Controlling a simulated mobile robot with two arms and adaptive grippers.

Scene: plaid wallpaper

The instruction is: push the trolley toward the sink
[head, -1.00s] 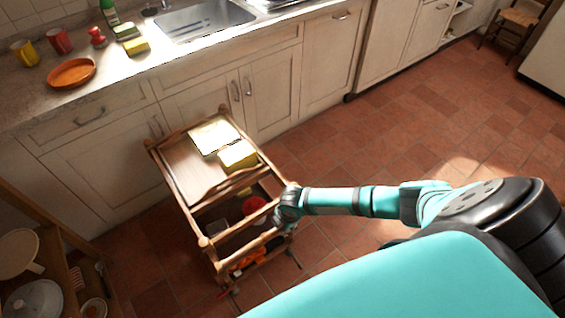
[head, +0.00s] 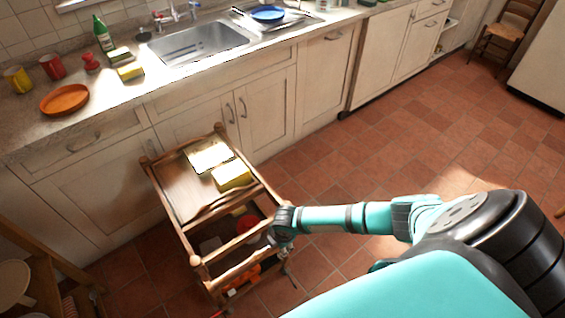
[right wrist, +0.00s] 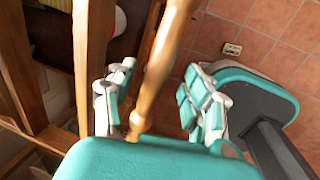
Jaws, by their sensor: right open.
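The wooden trolley (head: 172,200) stands in front of the cabinets, below and slightly left of the sink (head: 200,43). A pale book (head: 208,155) and a yellow box (head: 232,175) lie on its top. A red round thing (head: 246,223) and orange items are in its lower part. My right gripper (head: 279,232) is at the trolley's near right corner. In the right wrist view, the open fingers of the gripper (right wrist: 158,78) stand either side of a wooden bar of the trolley (right wrist: 165,50). Contact with the bar is unclear. My left gripper is out of view.
The counter (head: 110,95) holds an orange dish (head: 64,99), mugs, a green bottle (head: 103,33) and sponges. A wooden shelf (head: 45,275) stands at lower left. Open tiled floor (head: 420,140) lies to the right, with a chair (head: 505,35) at the far right.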

